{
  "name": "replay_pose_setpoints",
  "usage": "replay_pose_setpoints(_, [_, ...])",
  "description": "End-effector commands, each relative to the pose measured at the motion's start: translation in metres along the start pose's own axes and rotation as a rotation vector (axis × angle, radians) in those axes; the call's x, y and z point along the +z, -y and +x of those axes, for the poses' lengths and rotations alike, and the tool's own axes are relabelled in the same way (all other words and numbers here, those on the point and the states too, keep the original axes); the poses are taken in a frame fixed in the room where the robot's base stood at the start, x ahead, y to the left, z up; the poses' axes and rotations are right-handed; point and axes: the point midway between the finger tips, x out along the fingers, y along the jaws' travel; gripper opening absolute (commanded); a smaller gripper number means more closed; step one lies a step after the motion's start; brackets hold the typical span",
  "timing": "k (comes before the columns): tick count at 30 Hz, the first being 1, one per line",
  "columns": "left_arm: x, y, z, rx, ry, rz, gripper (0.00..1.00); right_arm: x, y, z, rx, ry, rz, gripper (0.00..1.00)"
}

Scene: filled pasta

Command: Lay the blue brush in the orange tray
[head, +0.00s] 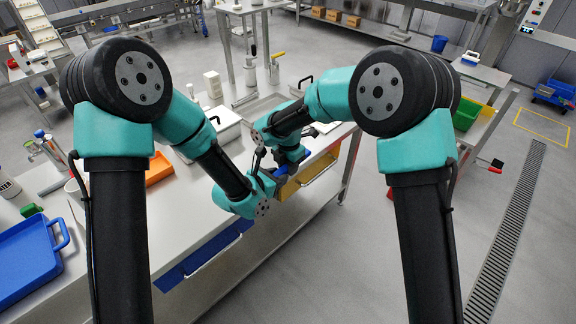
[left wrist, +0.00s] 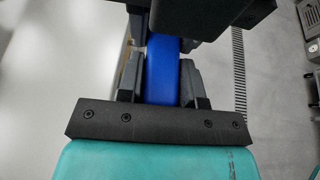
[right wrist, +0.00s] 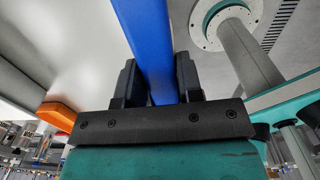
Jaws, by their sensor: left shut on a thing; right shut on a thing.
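The blue brush shows as a long blue bar between the jaws in the left wrist view (left wrist: 162,75) and in the right wrist view (right wrist: 152,45). My left gripper (left wrist: 163,80) is shut on it, and my right gripper (right wrist: 158,82) is shut on it too. In the head view the two wrists meet close together at the table's front edge, and my arms hide most of the brush. The orange tray (head: 158,168) lies on the table left of the grippers, partly behind my left arm. An orange edge (right wrist: 58,115) shows at left in the right wrist view.
A blue tray (head: 30,262) lies at the table's left end, with a small green object (head: 30,210) behind it. Lidded pale containers (head: 222,122) stand behind my left arm. Blue (head: 205,250) and yellow (head: 310,178) bins sit below the table's front edge.

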Motion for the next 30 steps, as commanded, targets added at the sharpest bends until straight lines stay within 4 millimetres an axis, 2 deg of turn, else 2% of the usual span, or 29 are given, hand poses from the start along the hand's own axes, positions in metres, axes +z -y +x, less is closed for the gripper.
replay_pose_setpoints(1, [0.0,0.0,0.0,0.001,0.0,0.0,0.01,0.0,0.0,0.0,-0.001,0.0,0.0,0.19])
replay_pose_setpoints(4, [0.0,0.0,0.0,0.001,0.0,0.0,0.01,0.0,0.0,0.0,-0.001,0.0,0.0,0.1])
replay_pose_setpoints(5, [0.0,0.0,0.0,0.001,0.0,-0.001,0.36,0.0,0.0,0.0,0.0,0.0,0.0,0.06])
replay_pose_setpoints(13, [0.0,0.0,0.0,0.001,0.0,0.0,0.62,0.0,0.0,0.0,0.0,0.0,0.0,0.05])
replay_pose_setpoints(23, [0.0,0.0,-0.003,0.001,0.0,0.0,0.63,0.0,0.0,0.0,0.0,0.0,0.0,0.05])
replay_pose_setpoints(30, [0.0,-0.001,-0.028,0.002,0.0,-0.001,0.63,0.0,0.0,0.0,0.0,0.0,0.0,0.05])
